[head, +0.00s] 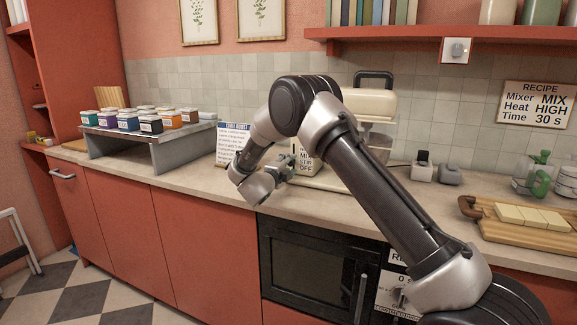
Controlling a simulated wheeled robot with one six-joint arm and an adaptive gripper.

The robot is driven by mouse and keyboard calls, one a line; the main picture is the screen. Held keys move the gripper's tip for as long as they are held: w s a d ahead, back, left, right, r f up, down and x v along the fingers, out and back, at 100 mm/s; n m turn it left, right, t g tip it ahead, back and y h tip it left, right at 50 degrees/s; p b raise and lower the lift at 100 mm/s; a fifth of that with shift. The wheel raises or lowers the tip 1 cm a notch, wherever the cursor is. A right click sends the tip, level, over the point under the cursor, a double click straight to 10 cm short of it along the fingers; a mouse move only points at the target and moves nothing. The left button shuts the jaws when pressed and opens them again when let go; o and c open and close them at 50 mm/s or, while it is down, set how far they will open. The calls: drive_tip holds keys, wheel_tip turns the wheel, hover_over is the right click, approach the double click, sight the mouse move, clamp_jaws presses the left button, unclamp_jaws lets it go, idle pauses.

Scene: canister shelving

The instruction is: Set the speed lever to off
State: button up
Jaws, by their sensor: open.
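The cream stand mixer (368,103) with a dark handle on top stands on the counter, partly hidden behind my arm. Its panel (306,157) carries words of which MIX and OFF can be read. The panel is right beside my gripper (285,166), which is small in view and partly turned away. My gripper is open, and nothing shows between its fingers. The speed lever is too small and too covered to make out, so its setting and any contact with my gripper cannot be told.
A grey raised shelf (147,140) with several coloured canisters stands left on the counter (190,186). A printed sign (231,140) stands behind my gripper. A cutting board (484,224) with pale blocks lies right. A microwave (310,271) sits below the counter.

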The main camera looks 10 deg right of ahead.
drive_tip(key=shift+w+d, duration=0.15)
clamp_jaws()
drive_tip(key=shift+f, duration=1.55)
unclamp_jaws()
drive_tip(key=shift+v, duration=4.05)
